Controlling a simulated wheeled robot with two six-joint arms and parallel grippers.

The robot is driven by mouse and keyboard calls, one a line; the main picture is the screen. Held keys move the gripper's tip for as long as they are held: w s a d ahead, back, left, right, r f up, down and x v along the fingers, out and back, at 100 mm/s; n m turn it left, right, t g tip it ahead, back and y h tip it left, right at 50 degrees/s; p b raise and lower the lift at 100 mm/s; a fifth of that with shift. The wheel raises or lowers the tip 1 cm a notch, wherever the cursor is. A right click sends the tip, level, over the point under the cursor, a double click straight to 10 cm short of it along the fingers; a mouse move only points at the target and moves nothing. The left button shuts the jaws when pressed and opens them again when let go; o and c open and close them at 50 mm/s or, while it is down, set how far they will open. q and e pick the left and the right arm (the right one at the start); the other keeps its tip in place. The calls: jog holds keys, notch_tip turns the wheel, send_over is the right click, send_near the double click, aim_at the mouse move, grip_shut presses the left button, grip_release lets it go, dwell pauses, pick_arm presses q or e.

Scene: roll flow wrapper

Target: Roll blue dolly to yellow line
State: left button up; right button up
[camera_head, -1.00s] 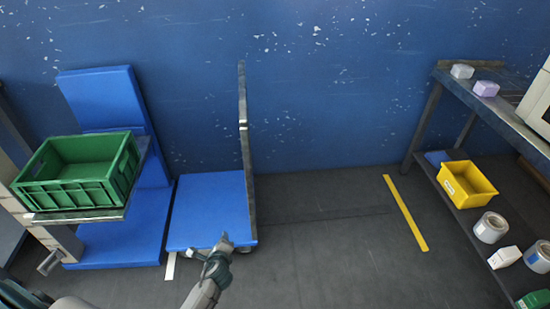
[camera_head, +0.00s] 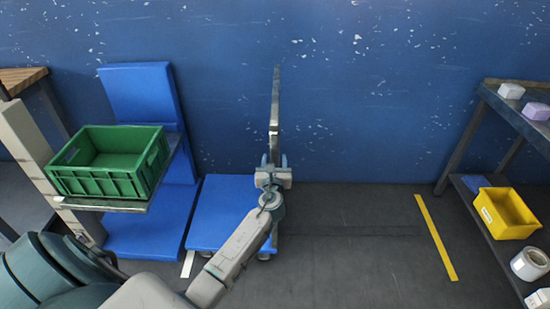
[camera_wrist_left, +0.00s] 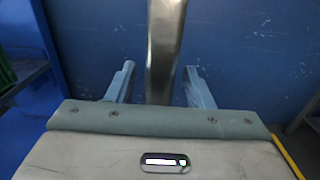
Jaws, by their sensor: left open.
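The blue dolly (camera_head: 222,205) stands on the dark floor, its flat blue deck beside a taller blue unit. Its upright grey metal handle (camera_head: 275,100) rises at the right end of the deck. The yellow line (camera_head: 436,238) lies on the floor to the right, well apart from the dolly. My left gripper (camera_head: 274,158) is open at the handle. In the left wrist view, the handle (camera_wrist_left: 164,45) stands between the two spread fingers (camera_wrist_left: 159,70), with gaps on both sides. Part of the deck is hidden behind my left arm. My right gripper is out of view.
A green crate (camera_head: 148,184) sits on a raised support at the left. A white floor strip (camera_head: 188,263) lies at the dolly's front left. A shelf rack (camera_head: 459,140) with a yellow bin (camera_head: 506,214) stands at the right. The floor between dolly and yellow line is clear.

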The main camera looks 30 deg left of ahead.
pick_arm(q)
jog(key=shift+x, duration=1.15)
grip_shut()
jog(key=shift+d, duration=0.1)
